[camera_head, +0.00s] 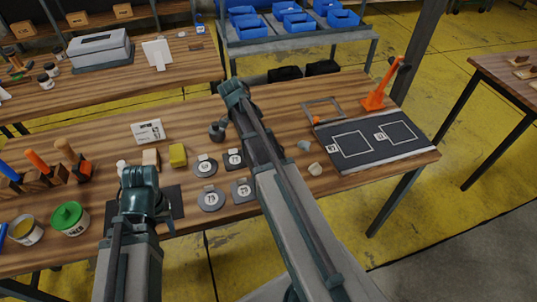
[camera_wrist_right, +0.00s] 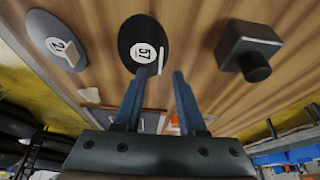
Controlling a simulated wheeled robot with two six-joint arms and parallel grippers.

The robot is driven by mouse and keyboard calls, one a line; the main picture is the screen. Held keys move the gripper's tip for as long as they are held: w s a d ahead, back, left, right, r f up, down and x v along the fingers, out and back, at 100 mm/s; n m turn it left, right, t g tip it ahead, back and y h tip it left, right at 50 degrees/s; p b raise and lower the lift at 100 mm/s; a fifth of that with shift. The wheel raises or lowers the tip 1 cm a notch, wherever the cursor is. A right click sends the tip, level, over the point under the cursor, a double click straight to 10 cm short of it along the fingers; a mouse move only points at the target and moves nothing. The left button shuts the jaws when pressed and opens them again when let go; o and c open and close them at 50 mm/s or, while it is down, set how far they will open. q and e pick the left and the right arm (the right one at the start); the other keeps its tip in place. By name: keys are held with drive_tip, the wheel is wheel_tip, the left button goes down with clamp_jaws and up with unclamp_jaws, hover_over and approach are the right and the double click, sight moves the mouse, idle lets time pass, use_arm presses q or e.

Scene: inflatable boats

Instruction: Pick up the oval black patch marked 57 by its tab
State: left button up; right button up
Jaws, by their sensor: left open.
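The oval black patch marked 57 (camera_wrist_right: 139,28) lies on the wooden table in the right wrist view. Its thin pale tab (camera_wrist_right: 161,61) stands at one side. My right gripper (camera_wrist_right: 161,72) is open, with its fingertips close to the patch and the tab showing between them; I cannot tell how far apart in depth they are. In the head view a dark patch (camera_head: 234,164), probably the same one, lies beside my right arm, which hides the right fingers. My left gripper (camera_head: 149,212) is open and empty over a dark mat at the left.
Several other patches, such as a round one (camera_head: 206,172), lie close by. A dark block with a knob (camera_wrist_right: 240,45) stands beside patch 57. A dark board (camera_head: 375,155) lies at right.

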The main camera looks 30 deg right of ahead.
drive_tip(key=b+x, duration=0.2)
drive_tip(key=x, duration=0.1)
drive_tip(key=shift+d+f+b, duration=0.1)
drive_tip(key=shift+f+b, duration=0.2)
drive_tip(key=shift+f, duration=0.05)
drive_tip(key=shift+r, duration=0.1)
clamp_jaws()
